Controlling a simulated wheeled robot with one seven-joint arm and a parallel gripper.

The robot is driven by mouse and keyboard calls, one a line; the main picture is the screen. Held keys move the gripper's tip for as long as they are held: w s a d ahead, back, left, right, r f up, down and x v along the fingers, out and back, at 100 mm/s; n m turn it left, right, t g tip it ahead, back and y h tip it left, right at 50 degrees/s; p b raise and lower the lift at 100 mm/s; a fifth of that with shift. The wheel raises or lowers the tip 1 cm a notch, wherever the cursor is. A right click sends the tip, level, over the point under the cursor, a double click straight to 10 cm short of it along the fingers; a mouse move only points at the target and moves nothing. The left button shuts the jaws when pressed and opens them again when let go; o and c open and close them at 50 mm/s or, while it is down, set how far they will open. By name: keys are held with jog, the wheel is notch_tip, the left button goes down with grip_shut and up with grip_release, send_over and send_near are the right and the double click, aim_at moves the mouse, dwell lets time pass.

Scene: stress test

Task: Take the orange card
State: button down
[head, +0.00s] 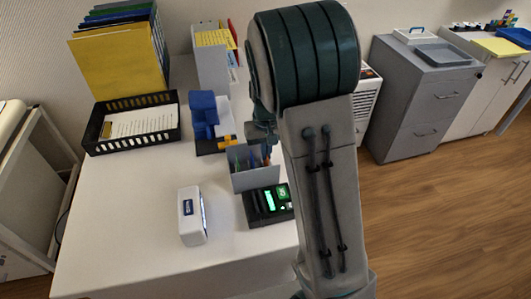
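I cannot make out a clear orange card in the head view. A small yellow-orange piece (228,142) lies at the foot of a blue device (204,116) on the white desk; I cannot tell if it is a card. My gripper (262,136) seems to be just right of it, above a grey pen holder (253,180). It is small and partly hidden by my arm, so its fingers are unclear.
On the white desk (130,215) are a black tray (131,140) with papers, upright folders (120,62), a white file holder (210,65), a white box (190,216) and a black terminal (256,208) with a lit screen. A grey cabinet (418,105) stands right, beyond open floor.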

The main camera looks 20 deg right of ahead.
notch_tip(320, 180, up, 5)
jog(key=p, duration=0.3)
jog(key=shift+p, duration=0.3)
jog(key=shift+r+p, duration=1.85)
jog(key=shift+r, duration=0.65)
